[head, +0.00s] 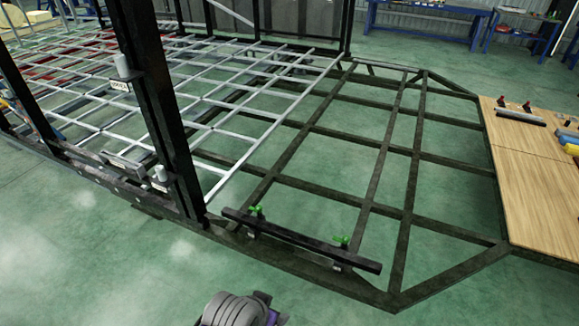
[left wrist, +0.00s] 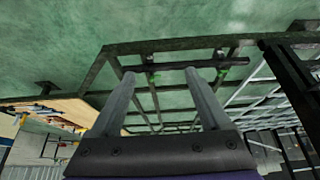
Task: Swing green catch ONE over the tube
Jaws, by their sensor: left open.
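A dark tube (head: 300,240) lies along the near side rail of the trailer frame. Two small green catches stand at it, a left one (head: 256,210) and a right one (head: 341,242); no label tells which is ONE. Both stick up above the tube, and their exact angle is too small to tell. In the left wrist view the tube (left wrist: 182,66) crosses beyond the fingers, with green bits of the catches (left wrist: 150,76) below it. My left gripper (left wrist: 160,73) is open and empty, apart from the tube. My right gripper is not in view.
The open dark chassis frame (head: 404,190) has crossbars with gaps to the green floor. Black uprights (head: 155,100) rise left of the tube. A wooden deck (head: 530,180) with tools is at right.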

